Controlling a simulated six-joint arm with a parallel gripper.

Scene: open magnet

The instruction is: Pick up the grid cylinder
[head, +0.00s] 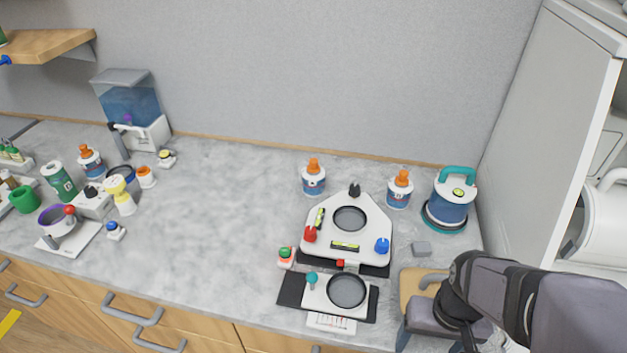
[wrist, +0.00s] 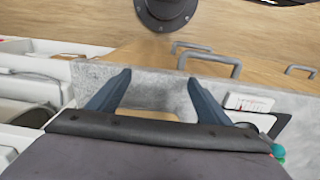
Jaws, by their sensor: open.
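No object is marked as the grid cylinder. The likeliest match I see is a blue and white cylinder (head: 452,205) with a teal handle, upright at the right end of the counter in the head view, on a dark teal-edged base. I cannot be sure it is the one. My gripper (head: 435,340) is at the counter's front right, in front of and well apart from this cylinder, with fingers toward the lower picture edge. In the wrist view my gripper (wrist: 159,77) has its two dark blue fingers spread, with nothing held between them. The cylinder is not recognisable in the wrist view.
A white triangular stand (head: 345,215) with coloured knobs and a plate with a dark dish (head: 346,290) stand left of my gripper. The counter's middle (head: 220,230) is clear.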

